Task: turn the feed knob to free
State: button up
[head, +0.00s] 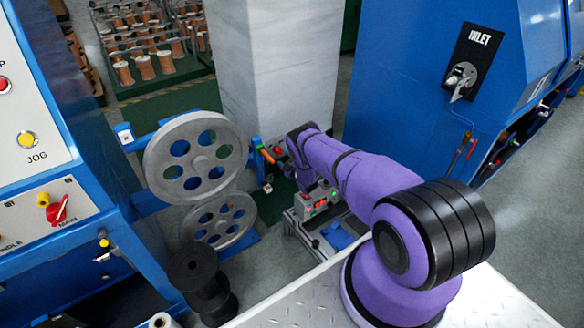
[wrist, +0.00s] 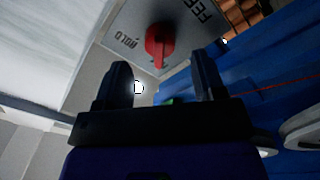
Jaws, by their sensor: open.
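The red feed knob (wrist: 160,42) is on a grey panel (wrist: 190,22) at the top of the wrist view. Lettering that seems to read FEED is at the panel's upper right, and HOLD is left of the knob. No FREE label is readable. My gripper (wrist: 160,64) is open and empty, its dark fingers on either side of the knob's lower end in the picture. The fingers look short of the knob; contact cannot be told. In the head view my purple arm reaches toward the pulley area, and its far end hides the knob and most of the gripper.
Two large grey pulleys (head: 158,161) stand left of my arm's end. A white pillar (head: 285,70) is behind it. A small box with red and green lights (head: 318,204) is below. A blue cabinet with an INLET switch (head: 461,78) is at right.

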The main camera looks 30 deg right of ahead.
jog(key=s, duration=0.6)
jog(key=shift+s+f, duration=0.25)
jog(key=shift+s, duration=0.15)
